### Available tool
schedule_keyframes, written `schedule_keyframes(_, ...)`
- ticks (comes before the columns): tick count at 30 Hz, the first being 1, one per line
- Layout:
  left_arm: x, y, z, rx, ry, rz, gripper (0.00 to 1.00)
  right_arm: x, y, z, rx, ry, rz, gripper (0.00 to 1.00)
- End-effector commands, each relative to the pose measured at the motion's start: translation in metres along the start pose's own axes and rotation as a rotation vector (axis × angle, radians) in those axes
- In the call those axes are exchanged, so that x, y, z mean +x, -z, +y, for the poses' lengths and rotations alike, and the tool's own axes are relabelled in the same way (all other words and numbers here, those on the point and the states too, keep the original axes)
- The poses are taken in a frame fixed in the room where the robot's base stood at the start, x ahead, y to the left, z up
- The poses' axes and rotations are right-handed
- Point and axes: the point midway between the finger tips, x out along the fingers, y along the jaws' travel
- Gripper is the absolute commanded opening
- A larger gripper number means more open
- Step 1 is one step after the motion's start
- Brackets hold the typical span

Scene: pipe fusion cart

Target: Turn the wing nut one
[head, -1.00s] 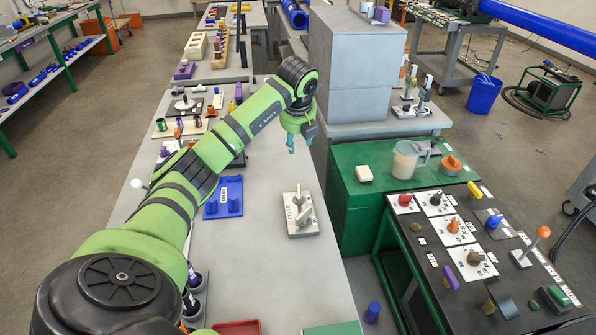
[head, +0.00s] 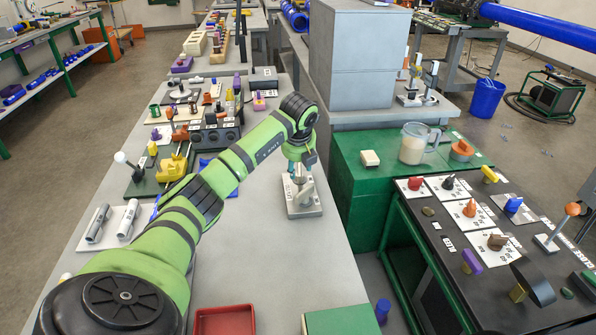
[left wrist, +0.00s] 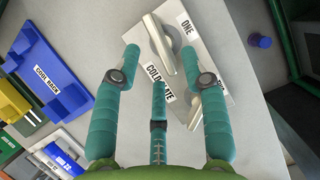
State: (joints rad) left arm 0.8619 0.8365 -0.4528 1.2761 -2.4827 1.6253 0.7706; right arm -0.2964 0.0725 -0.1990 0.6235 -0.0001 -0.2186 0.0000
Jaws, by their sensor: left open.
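A light grey plate (head: 305,211) with metal wing-like handles lies on the grey bench, partly hidden by my left gripper (head: 298,172) in the head view. In the left wrist view, one silver handle (left wrist: 165,45) lies beside the label "ONE" (left wrist: 188,25). A second silver handle (left wrist: 216,122) is partly hidden by a finger, and another label starting with "COLD" is partly covered. My left gripper (left wrist: 160,72) is open, its teal fingers spread over the plate. I cannot tell whether any finger touches a handle. My right gripper is not in view.
A blue fixture (left wrist: 48,75) stands to the left of the plate. A grey cabinet (head: 362,60) stands beyond, and a green cabinet (head: 365,205) lies to the right. A red tray (head: 224,320) sits at the near edge. The bench around the plate is mostly clear.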

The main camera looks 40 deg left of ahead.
Motion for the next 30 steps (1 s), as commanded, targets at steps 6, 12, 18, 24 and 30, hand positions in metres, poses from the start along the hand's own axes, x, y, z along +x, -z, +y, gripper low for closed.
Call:
schedule_keyframes(6,0.026,0.0,-0.001,-0.001,0.001,0.002,0.44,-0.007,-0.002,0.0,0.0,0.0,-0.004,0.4)
schedule_keyframes(12,0.033,0.0,0.0,0.001,0.001,0.0,0.44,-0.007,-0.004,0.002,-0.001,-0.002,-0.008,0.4)
schedule_keyframes(18,0.033,0.0,0.0,0.001,0.001,0.0,0.28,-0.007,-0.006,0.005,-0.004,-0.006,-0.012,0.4)
schedule_keyframes(24,0.033,0.0,0.0,0.0,0.0,0.0,0.0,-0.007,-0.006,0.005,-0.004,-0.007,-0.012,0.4)
schedule_keyframes(30,0.033,0.0,0.001,0.012,0.004,0.0,0.0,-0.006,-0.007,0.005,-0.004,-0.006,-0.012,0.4)
